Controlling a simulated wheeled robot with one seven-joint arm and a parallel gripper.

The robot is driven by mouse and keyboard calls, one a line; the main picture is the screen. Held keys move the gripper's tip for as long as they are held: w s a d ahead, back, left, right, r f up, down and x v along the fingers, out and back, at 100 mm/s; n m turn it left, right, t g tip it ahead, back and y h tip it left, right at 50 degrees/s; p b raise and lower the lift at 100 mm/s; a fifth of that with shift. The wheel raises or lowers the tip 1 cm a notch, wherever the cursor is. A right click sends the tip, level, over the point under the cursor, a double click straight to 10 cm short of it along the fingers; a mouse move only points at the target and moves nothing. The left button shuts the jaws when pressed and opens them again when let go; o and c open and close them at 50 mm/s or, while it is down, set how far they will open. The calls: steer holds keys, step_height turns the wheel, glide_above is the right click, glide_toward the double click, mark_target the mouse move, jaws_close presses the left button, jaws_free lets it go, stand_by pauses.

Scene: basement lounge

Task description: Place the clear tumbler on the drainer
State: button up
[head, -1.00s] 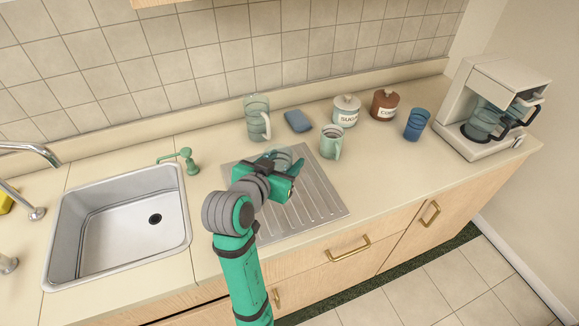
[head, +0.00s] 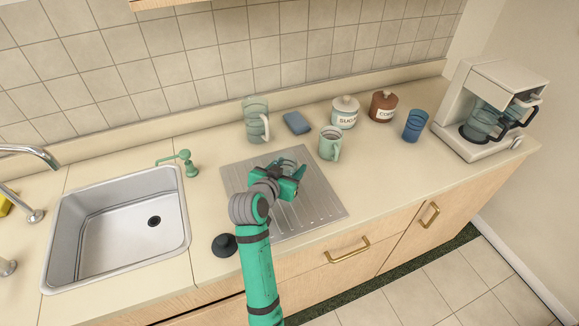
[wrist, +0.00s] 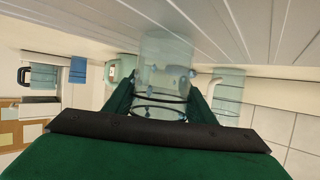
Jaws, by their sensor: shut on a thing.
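The clear tumbler (wrist: 163,65) is between the two fingers of my gripper (wrist: 160,104) in the wrist view, and they are shut on it. It looks roughly square to the ribbed surface there. The drainer's ribs (wrist: 255,20) run close along the tumbler's end in the wrist view. I cannot tell whether the tumbler touches them.
A green mug (head: 331,143), a pitcher (head: 256,121) and a blue sponge (head: 297,122) stand or lie behind the drainer. The sink (head: 120,228) is left. A dark round object (head: 224,245) is at the drainer's front left. The drainer's right part is clear.

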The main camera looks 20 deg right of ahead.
steer(key=shift+f, duration=0.2)
steer(key=o, duration=1.3)
steer(key=shift+a+r, duration=0.1)
steer(key=shift+s+a+r, duration=0.1)
steer(key=shift+r, duration=0.05)
steer(key=v, duration=1.1)
steer(key=shift+s+a+r, duration=0.1)
steer(key=shift+s+a, duration=0.1)
steer(key=shift+s, duration=0.1)
steer(key=shift+d, duration=0.1)
